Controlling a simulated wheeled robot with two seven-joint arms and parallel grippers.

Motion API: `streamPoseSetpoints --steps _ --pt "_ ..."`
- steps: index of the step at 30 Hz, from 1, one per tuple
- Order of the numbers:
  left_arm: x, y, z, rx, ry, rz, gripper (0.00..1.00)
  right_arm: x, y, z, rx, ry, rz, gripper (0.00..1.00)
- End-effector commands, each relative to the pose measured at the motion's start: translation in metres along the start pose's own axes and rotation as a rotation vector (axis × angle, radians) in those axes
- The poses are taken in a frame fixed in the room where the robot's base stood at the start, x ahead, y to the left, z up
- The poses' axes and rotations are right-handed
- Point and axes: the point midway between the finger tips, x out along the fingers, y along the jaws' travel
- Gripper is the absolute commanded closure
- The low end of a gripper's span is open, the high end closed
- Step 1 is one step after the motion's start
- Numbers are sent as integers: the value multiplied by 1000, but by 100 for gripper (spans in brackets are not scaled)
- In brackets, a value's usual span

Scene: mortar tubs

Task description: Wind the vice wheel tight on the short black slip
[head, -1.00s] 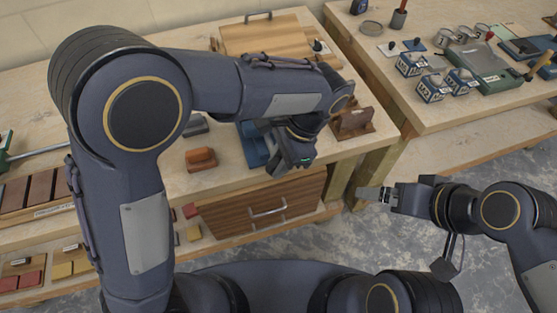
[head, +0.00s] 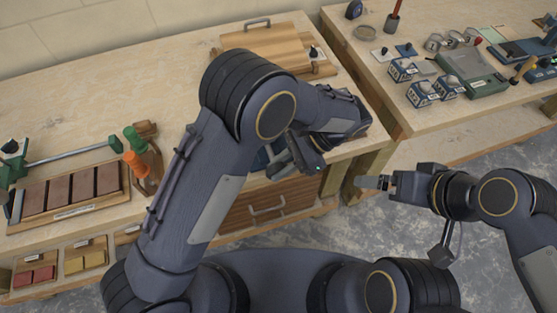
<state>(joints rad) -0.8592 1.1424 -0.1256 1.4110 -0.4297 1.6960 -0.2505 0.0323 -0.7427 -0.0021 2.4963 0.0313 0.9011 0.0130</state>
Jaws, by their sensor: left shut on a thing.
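A blue body (head: 262,158), which looks like part of the vice, shows at the front of the left bench, mostly hidden behind my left arm. My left gripper (head: 306,158) is at its right side, above the bench's front edge. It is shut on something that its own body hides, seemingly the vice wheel. I cannot make out the short black slip or the vice jaws behind my arm. My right gripper (head: 372,182) is away from the benches over the floor, pointing left, with nothing visible in it; its finger gap cannot be seen.
A wooden tray (head: 70,212) of brown slabs lies at the left, with green- and orange-handled tools (head: 136,150) beside it. A wooden board with a handle (head: 268,48) lies at the back. The right bench holds small blue-and-white boxes (head: 422,93) and a green case (head: 470,72).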

Motion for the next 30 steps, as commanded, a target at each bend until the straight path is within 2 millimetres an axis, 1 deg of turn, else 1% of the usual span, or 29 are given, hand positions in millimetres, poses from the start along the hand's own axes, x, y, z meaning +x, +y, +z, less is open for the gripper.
streamPoseSetpoints --steps 1,9,24,25,29,30 --pt "-1 2 0 3 -28 1 100 -3 -1 -2 0 0 0 0" --pt "-1 2 -2 3 -118 3 100 -6 -3 -3 0 0 0 0" --pt "-1 2 -3 4 -134 4 100 -6 -3 -3 0 0 0 0" --pt "-1 2 -3 5 -134 4 74 -6 -3 -3 0 0 0 0" --pt "-1 2 -3 4 -135 3 57 -6 -3 -3 0 0 0 0" --pt "-1 2 -2 3 -135 2 57 -6 -3 -3 0 0 0 0"
